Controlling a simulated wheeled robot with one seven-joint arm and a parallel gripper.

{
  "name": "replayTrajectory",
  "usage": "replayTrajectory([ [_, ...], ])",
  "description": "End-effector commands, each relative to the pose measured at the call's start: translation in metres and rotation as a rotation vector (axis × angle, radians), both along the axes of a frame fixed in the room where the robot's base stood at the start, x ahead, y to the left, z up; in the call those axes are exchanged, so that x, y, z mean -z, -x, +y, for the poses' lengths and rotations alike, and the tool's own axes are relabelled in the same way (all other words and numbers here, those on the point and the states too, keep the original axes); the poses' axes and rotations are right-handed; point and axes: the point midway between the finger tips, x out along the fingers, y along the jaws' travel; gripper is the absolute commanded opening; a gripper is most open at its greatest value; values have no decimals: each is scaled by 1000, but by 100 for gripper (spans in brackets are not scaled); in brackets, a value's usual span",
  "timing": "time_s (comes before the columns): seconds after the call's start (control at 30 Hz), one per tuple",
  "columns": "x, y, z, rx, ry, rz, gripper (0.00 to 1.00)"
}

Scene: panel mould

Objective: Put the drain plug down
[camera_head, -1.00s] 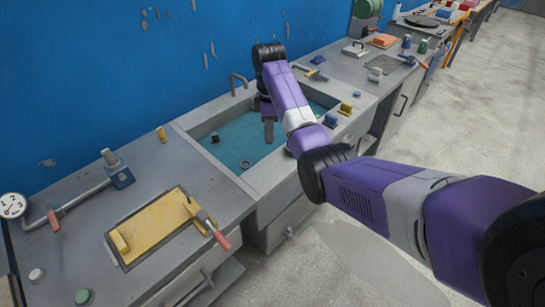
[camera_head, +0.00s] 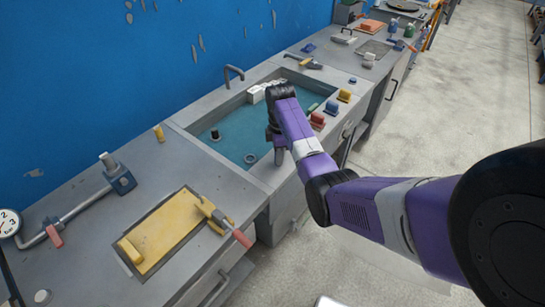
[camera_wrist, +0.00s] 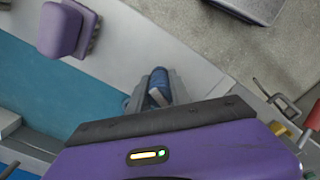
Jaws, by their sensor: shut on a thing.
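My gripper (camera_head: 279,154) is over the front rim of the sink, near its near corner, in the head view. In the wrist view my gripper (camera_wrist: 155,100) is shut on a small dark blue thing (camera_wrist: 158,86), which I take to be the drain plug. The fingers hide most of it. The sink basin (camera_head: 228,140) has a teal floor, with a grey ring (camera_head: 250,158) that looks like the drain. A dark cylinder (camera_head: 215,135) stands farther left in the basin. I cannot tell whether the held thing touches the rim.
A red block (camera_head: 317,121), a blue block (camera_head: 332,107) and a yellow block (camera_head: 344,96) sit along the front rim. A purple block (camera_wrist: 62,30) is close by in the wrist view. A yellow panel (camera_head: 165,230) lies on the near bench.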

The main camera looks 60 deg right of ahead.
Motion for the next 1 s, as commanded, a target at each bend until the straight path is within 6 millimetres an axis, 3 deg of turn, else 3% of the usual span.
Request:
replayTrajectory([
  [0.33,2,0,-1,0,1,-1,0],
  [0.37,2,0,-1,0,1,-1,28],
  [0.47,1,0,-1,0,1,-1,46],
  [0.77,1,0,-1,0,2,-1,46],
  [1.0,-21,-1,-2,0,5,-4,46],
])
